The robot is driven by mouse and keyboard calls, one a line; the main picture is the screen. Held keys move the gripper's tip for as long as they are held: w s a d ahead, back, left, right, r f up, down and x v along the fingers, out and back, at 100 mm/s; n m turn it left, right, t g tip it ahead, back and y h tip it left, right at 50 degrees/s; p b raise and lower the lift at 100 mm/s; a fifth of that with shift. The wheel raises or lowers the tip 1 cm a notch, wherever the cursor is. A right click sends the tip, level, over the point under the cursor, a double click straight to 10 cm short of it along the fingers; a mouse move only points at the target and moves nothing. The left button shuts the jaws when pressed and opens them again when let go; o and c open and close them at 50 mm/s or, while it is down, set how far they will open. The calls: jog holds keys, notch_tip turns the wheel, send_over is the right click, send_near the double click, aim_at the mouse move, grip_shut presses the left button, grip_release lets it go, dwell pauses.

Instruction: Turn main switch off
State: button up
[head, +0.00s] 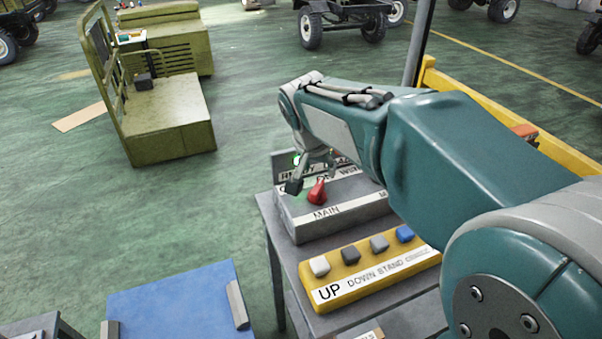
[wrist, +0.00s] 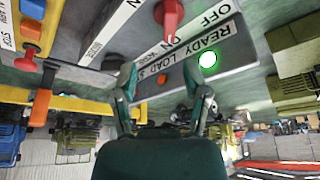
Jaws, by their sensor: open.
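The main switch is a red knob (head: 317,191) on top of a grey box (head: 340,207) labelled MAIN. The red knob (wrist: 170,17) also shows at the top of the wrist view, cut by the frame edge, near ON and OFF lettering. Its exact setting is hard to tell. My gripper (head: 312,172) is open and empty above the box, close to the knob in the head view. Whether they touch is unclear. In the wrist view, my gripper (wrist: 163,82) has its fingers apart, with the knob beyond them. A green lamp (wrist: 208,60) glows beside READY.
A yellow button panel (head: 365,270) with several buttons, labelled UP, DOWN and STAND, lies in front of the box on the grey table (head: 264,210). A blue-topped surface (head: 175,310) stands at the lower left. An olive chassis cab (head: 165,115) stands behind. Green floor between is clear.

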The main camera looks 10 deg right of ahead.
aim_at(318, 186)
jog(key=x, duration=0.4)
jog(key=w+x, duration=0.1)
jog(key=x, duration=0.2)
jog(key=a+x, duration=0.1)
jog(key=x, duration=0.3)
jog(key=shift+w+d+f, duration=0.1)
jog(key=shift+w+f, duration=0.05)
jog(key=shift+w, duration=0.2)
grip_shut()
